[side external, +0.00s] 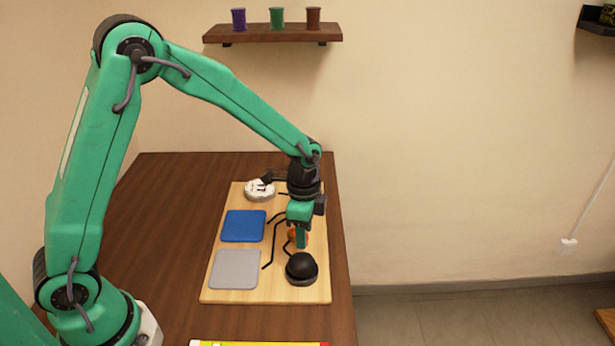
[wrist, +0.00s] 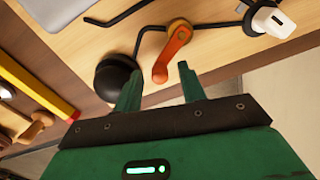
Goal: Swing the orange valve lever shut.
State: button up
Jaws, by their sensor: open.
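The orange valve lever (wrist: 173,52) lies on the light wooden board (side external: 315,290), with its round pivot end up in the wrist view and its free end toward my gripper (wrist: 158,88). The gripper is open, with one green finger on each side of the lever's free end. I cannot tell whether either finger touches it. In the side external view my gripper (side external: 300,240) points down over the lever (side external: 291,234), hiding most of it.
A black dome (side external: 301,267) stands close to my gripper. Blue (side external: 243,226) and grey (side external: 235,270) pads, black bent rods and a white round gauge (side external: 260,190) share the board. A white block (wrist: 274,20) is near the lever. Dark table lies bare to the left.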

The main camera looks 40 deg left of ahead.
jog(key=shift+f, duration=0.3)
jog(key=shift+c, duration=0.4)
grip_shut()
